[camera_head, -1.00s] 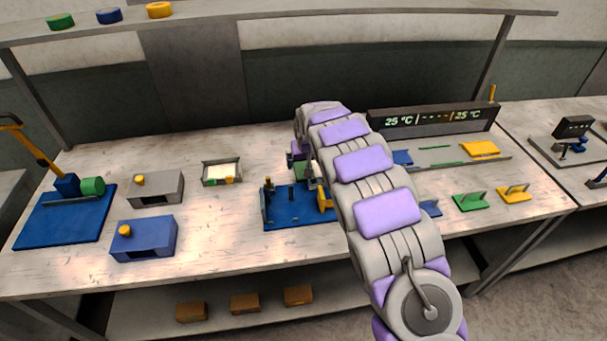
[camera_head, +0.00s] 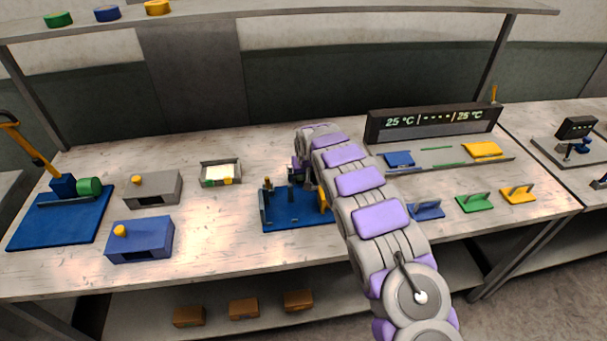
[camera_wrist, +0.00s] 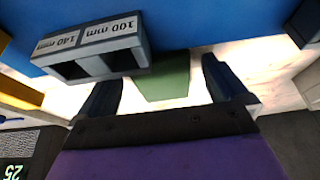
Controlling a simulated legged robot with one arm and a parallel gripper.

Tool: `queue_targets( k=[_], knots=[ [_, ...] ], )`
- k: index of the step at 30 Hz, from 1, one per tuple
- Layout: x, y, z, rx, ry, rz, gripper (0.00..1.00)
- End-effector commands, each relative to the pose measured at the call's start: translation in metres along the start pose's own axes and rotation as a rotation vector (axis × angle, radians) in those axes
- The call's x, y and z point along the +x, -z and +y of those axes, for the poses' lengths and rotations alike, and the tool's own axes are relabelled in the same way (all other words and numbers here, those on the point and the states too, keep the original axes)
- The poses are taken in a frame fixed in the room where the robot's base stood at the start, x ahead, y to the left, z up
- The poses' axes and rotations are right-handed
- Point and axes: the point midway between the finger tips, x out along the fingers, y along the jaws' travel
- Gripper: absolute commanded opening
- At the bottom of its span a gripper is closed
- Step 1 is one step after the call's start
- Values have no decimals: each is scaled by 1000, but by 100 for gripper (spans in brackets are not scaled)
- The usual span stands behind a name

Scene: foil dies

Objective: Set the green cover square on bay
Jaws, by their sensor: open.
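A green flat piece (camera_wrist: 168,78) shows between the fingers in the wrist view, at the edge of the blue fixture plate; I cannot tell whether it is the cover. My gripper (camera_wrist: 160,85) is open, a finger on either side of it, with no clear contact. In the head view my gripper (camera_head: 302,180) is low at the back of the blue fixture (camera_head: 290,215), partly hidden by my arm. A green plate with an upright handle (camera_head: 476,203) stands at the front right. The grey bay strip (camera_head: 440,159) holds a blue cover (camera_head: 400,158) and a yellow cover (camera_head: 481,149), with a bare middle between green lines.
A block marked 100 mm and 140 mm (camera_wrist: 95,50) stands close to the fingers. A display (camera_head: 433,122) stands behind the bay strip. Blue (camera_head: 428,211) and yellow (camera_head: 517,194) handled plates flank the green one. A small tray (camera_head: 221,173) and two boxes stand left.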

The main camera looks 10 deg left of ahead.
Motion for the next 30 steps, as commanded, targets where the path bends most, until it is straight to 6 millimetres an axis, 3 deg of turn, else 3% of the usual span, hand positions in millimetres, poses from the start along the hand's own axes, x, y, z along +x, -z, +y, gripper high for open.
queue_targets(
  k=[2, 21, 30],
  knots=[
    [0, 0, 0, 0, 0, -1, 100],
    [1, -1, 2, 1, -1, -3, 39],
    [-4, 1, 1, 1, -1, -2, 38]
  ],
)
